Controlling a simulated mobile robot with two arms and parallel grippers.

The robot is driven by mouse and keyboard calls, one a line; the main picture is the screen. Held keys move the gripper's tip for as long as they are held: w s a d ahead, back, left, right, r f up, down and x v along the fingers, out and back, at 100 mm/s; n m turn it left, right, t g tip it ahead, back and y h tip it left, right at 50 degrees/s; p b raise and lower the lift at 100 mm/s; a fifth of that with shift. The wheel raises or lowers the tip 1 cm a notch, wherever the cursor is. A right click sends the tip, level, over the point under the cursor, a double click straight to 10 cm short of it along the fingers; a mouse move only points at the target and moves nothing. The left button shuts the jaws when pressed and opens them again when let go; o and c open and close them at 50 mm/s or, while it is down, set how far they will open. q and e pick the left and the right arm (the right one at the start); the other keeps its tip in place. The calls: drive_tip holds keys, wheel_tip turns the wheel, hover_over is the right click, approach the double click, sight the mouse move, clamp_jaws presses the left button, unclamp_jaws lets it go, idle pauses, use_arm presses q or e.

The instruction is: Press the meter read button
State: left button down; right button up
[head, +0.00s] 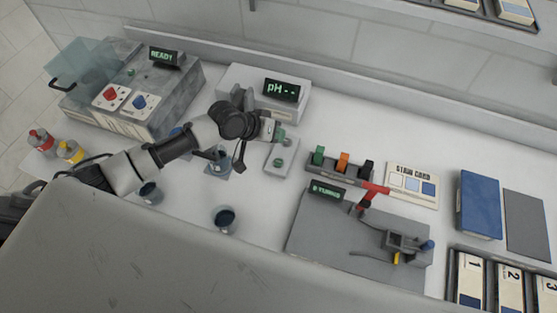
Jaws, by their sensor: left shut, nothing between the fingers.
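The pH meter (240,80) is a pale box at the back, and its dark display (282,90) reads "pH --" in green. In front of it lies a small pale plate (274,168) with a round green button (280,162). No label on this button is legible. My left gripper (277,133) is shut and empty, by the meter's front and the far end of the plate. A small green part shows at its fingertips; I cannot tell whether they touch it. My left arm hides part of the meter's front. My right gripper is out of view.
A grey washer (185,85) reading "READY" stands at the left, with red and yellow bottles (70,151) nearby. Dark cups (225,218) stand in front. A rack with coloured handles (342,162) and a grey unit (320,235) are right. The counter between cups and grey unit is clear.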

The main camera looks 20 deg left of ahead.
use_arm(q)
wheel_tip(320, 180, down, 3)
drive_tip(key=b, duration=0.3)
drive_tip(key=shift+s+f, duration=0.1)
drive_tip(key=b, duration=0.4)
hover_over(277, 161)
wheel_tip(277, 161, down, 4)
drive_tip(key=shift+a+f, duration=0.1)
drive_tip(key=shift+f, duration=0.45)
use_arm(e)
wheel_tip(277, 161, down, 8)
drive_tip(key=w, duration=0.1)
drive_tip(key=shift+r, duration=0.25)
use_arm(q)
drive_tip(key=shift+f, duration=0.2)
drive_tip(key=shift+f, duration=0.25)
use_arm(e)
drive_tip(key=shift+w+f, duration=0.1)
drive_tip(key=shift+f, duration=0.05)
